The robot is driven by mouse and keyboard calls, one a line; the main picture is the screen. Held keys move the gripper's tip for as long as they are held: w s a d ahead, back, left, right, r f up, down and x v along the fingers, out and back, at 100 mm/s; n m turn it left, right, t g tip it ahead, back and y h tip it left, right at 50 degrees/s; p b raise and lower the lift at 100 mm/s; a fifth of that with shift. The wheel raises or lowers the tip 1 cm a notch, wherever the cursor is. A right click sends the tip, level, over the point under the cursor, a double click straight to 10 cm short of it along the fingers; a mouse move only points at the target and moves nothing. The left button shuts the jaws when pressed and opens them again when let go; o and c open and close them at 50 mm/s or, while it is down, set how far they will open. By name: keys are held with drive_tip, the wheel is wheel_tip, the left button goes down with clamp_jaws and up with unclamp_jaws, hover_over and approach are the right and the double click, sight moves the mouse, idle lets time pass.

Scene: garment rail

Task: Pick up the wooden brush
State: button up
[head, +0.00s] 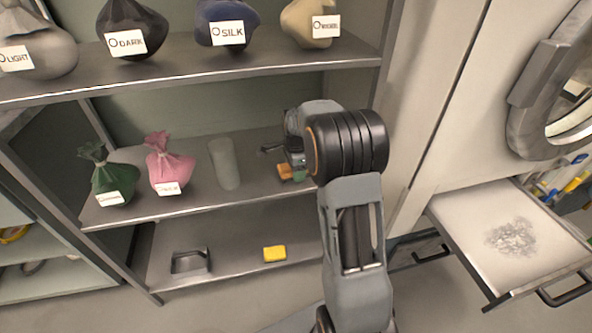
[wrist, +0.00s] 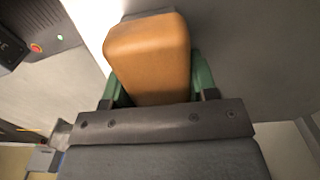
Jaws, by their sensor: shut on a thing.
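The wooden brush (wrist: 148,52) is an orange-brown block with rounded edges, large in the wrist view. My gripper (wrist: 153,92) has its green fingers on either side of it and is shut on it. In the head view the brush (head: 285,173) is a small orange patch just below my gripper (head: 294,160), at the right part of the middle shelf. My wrist and arm hide part of it. I cannot tell whether it touches the shelf.
The middle shelf (head: 255,185) also holds a green bag (head: 112,180), a pink bag (head: 170,168) and a grey cylinder (head: 224,163). Labelled bags stand on the shelf above. A yellow block (head: 274,254) and a dark tray (head: 190,262) are below. An open drawer (head: 470,225) juts out at right.

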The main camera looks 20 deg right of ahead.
drive_tip(key=shift+r, duration=0.1)
drive_tip(key=shift+r, duration=0.6)
wheel_tip(320, 180, up, 2)
drive_tip(key=shift+s+r+p, duration=0.1)
drive_tip(key=shift+r+p, duration=0.15)
drive_tip(key=shift+p, duration=0.45)
drive_tip(key=s+d+r+p, duration=0.3)
drive_tip(key=s+r, duration=0.6)
drive_tip(key=s, duration=0.4)
drive_tip(key=shift+d+p, duration=0.35)
drive_tip(key=shift+d, duration=0.15)
drive_tip(key=shift+s, duration=0.1)
